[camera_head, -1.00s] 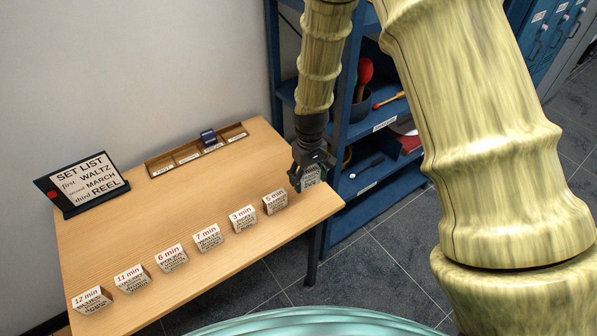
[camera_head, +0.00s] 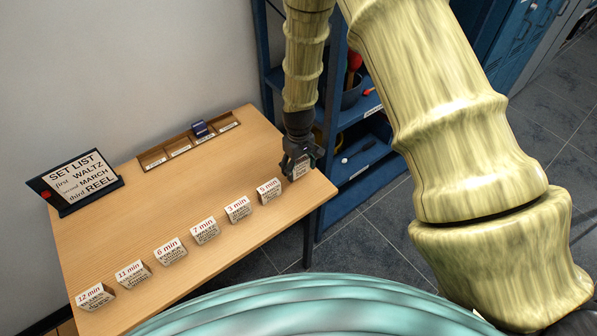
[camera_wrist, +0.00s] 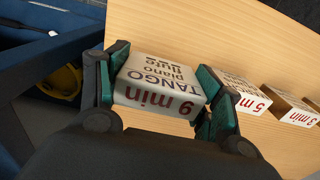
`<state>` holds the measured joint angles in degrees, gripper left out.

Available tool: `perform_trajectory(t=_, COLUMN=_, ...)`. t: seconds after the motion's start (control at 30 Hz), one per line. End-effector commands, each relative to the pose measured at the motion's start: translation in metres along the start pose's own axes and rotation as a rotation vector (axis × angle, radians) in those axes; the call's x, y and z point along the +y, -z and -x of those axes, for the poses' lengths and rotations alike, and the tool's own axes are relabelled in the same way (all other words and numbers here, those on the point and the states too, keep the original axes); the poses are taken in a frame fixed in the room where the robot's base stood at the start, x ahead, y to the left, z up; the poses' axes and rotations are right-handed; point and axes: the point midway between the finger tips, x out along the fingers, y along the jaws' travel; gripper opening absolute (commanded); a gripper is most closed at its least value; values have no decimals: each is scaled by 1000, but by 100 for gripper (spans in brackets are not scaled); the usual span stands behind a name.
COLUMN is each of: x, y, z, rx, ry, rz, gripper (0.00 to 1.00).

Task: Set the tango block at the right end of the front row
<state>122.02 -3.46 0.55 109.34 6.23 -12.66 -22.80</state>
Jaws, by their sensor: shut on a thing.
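The tango block (camera_wrist: 160,85) is white, with "TANGO piano flute" and "9 min" printed on it. My gripper (camera_wrist: 158,95) is shut on its two sides in the wrist view. In the head view my gripper (camera_head: 300,160) holds the block (camera_head: 301,169) low at the table's right side, in line with the front row and just right of the 5 min block (camera_head: 269,190). A gap lies between those two. I cannot tell whether the tango block's underside touches the table. The row runs left through the 3 min block (camera_head: 238,209) to the 12 min block (camera_head: 96,297).
The wooden table (camera_head: 190,185) ends just right of my gripper. A compartment tray (camera_head: 185,148) with a blue block (camera_head: 200,129) stands at the back. The set list sign (camera_head: 80,182) stands at the left. A blue shelf (camera_head: 350,150) stands beyond the right edge.

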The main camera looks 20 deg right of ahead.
Motion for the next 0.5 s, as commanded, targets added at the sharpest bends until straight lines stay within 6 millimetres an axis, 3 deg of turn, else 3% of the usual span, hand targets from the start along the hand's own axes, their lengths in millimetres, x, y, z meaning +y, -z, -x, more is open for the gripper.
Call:
perform_trajectory(t=0.3, x=0, y=-1, z=-30, rx=-1, ry=0, rz=1, gripper=41)
perform_trajectory(t=0.5, x=0, y=0, z=-35, rx=1, ry=-1, rz=1, gripper=41)
